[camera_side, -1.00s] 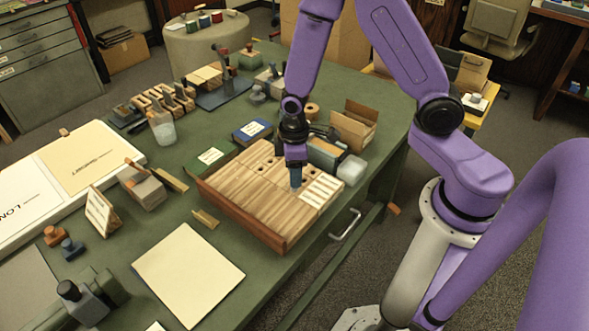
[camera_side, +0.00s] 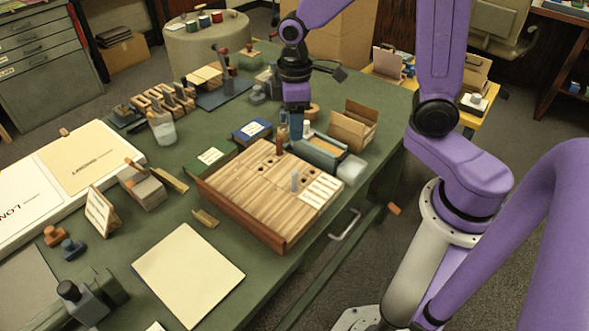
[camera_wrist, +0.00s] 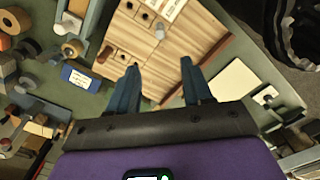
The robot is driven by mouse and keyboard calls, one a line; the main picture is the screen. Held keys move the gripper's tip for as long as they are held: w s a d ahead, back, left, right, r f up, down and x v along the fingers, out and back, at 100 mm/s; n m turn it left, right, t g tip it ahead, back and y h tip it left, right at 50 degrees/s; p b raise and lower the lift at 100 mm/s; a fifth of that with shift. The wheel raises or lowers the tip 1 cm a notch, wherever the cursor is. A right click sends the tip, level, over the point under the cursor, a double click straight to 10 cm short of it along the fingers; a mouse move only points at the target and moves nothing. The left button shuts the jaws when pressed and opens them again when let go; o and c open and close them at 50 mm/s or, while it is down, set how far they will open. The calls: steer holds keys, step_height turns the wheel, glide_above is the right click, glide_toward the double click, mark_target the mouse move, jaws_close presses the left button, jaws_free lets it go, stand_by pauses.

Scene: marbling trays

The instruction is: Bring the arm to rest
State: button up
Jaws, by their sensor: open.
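My gripper (camera_side: 297,128) is raised over the far edge of the wooden tray (camera_side: 281,245), with its blue fingers pointing down. In the wrist view my gripper (camera_wrist: 161,73) shows its two fingers apart, with nothing between them. A small grey peg (camera_side: 295,181) stands upright on the tray beside a white marked panel (camera_side: 321,190). It also shows in the wrist view (camera_wrist: 159,32). A brown peg (camera_side: 279,146) stands near the tray's far edge and shows in the wrist view (camera_wrist: 105,54). Several dark holes lie in the tray's far part.
A blue box (camera_side: 252,131) and a green box (camera_side: 210,156) stand behind the tray. An open cardboard box (camera_side: 353,126) and a translucent white block (camera_side: 351,169) are to its right. A cream sheet (camera_side: 188,274) lies in front at left. The air around the gripper looks clear.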

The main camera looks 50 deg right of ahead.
steer(key=shift+r, duration=0.5)
steer(key=s+r+n, duration=0.2)
steer(key=s+n, duration=0.1)
steer(key=s, duration=1.7)
steer(key=shift+s+a+r+n, duration=0.15)
steer(key=shift+s+r+n, duration=0.15)
steer(key=shift+s, duration=0.05)
